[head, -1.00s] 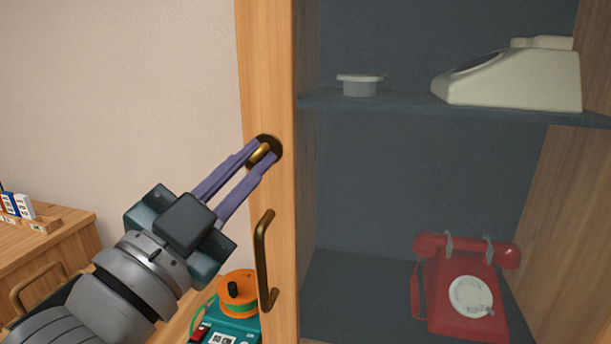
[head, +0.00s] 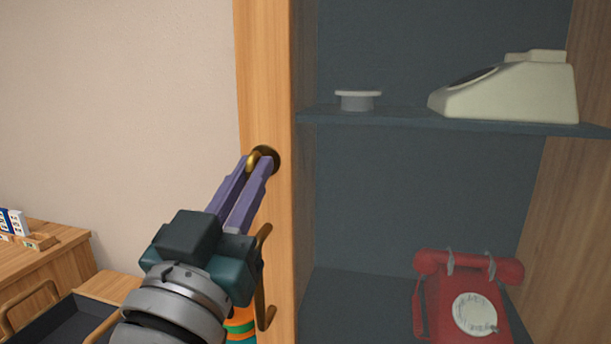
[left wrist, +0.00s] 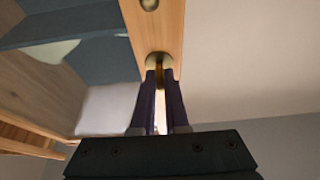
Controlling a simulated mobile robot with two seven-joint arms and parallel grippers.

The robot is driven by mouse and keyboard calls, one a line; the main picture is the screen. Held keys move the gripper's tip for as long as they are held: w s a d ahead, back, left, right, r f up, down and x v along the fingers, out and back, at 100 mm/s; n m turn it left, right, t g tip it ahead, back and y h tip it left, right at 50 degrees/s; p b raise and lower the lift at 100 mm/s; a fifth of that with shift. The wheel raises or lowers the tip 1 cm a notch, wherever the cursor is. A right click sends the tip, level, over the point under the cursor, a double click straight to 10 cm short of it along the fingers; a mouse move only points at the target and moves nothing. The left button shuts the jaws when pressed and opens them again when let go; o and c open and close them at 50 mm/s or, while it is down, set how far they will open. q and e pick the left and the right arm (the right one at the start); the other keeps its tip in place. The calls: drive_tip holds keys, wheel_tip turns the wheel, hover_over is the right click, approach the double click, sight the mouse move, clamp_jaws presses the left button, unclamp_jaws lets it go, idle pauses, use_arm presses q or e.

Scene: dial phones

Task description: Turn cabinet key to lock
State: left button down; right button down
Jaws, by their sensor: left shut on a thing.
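A brass key (head: 253,160) sits in a round dark brass lock plate (head: 269,157) on the wooden frame of the cabinet door (head: 262,60). My left gripper (head: 257,168) has its two purple fingers shut on the key's bow, one on each side. The fingers point up and to the right in the head view. In the left wrist view the fingertips (left wrist: 162,76) meet the front of the lock plate (left wrist: 160,59); the key is mostly hidden between them. My right gripper is not in view.
A bronze handle (head: 264,290) is just below the lock, partly behind my left gripper. Behind the door's pane are a cream phone (head: 515,90), a small grey-white piece (head: 357,101) and a red dial phone (head: 468,295).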

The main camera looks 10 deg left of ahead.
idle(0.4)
use_arm(q)
drive_tip(key=c, duration=0.9)
unclamp_jaws()
drive_tip(key=b+v, duration=0.2)
drive_tip(key=v, duration=0.8)
